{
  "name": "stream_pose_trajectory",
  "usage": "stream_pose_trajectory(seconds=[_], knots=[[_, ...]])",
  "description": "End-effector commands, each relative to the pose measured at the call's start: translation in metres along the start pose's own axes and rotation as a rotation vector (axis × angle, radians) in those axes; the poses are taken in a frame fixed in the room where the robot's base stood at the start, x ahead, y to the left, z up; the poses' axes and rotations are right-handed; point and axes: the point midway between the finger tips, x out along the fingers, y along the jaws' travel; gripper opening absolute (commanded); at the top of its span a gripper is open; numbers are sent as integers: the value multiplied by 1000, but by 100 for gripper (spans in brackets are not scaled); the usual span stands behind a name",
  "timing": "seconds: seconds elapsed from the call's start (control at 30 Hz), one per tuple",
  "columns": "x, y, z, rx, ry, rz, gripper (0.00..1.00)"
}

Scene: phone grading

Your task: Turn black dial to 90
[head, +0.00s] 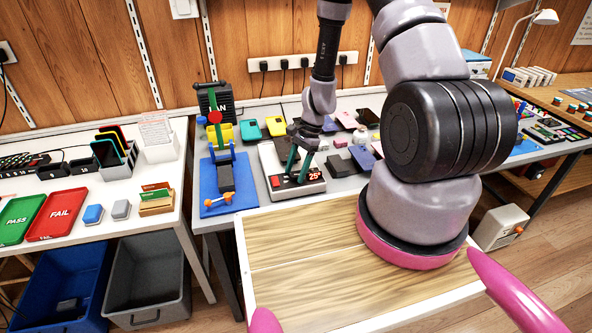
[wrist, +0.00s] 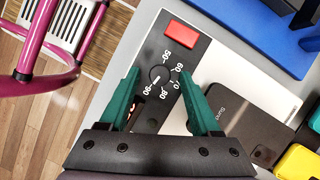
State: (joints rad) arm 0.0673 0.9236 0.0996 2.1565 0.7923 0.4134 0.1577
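The black dial (wrist: 160,75) sits on the black panel of a heat-plate device. Printed numbers from 50 to 90 run around it. A short white mark shows at the dial's lower left, on the side of the 90; its exact setting is hard to read. My gripper (wrist: 159,76) is open, with one green finger on each side of the dial; I cannot tell whether they touch it. In the head view my gripper (head: 293,170) is over the device (head: 310,188), whose display reads about 25°, and the dial is hidden.
A red button (wrist: 181,34) is beside the dial. A dark phone (wrist: 245,120) lies on the white plate. A blue stand (head: 228,190) is left of the device in the head view. A wooden-topped surface (head: 300,275) is in front.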

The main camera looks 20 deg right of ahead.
Motion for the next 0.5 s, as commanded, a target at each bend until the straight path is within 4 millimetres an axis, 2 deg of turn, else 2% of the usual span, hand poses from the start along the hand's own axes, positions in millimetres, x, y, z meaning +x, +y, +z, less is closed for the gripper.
stream_pose_trajectory(seconds=[0.27,0.37,0.5], knots=[[-5,0,0,-2,0,0,64],[-19,-1,0,-3,2,-2,64],[-48,-2,0,-3,3,-4,64]])
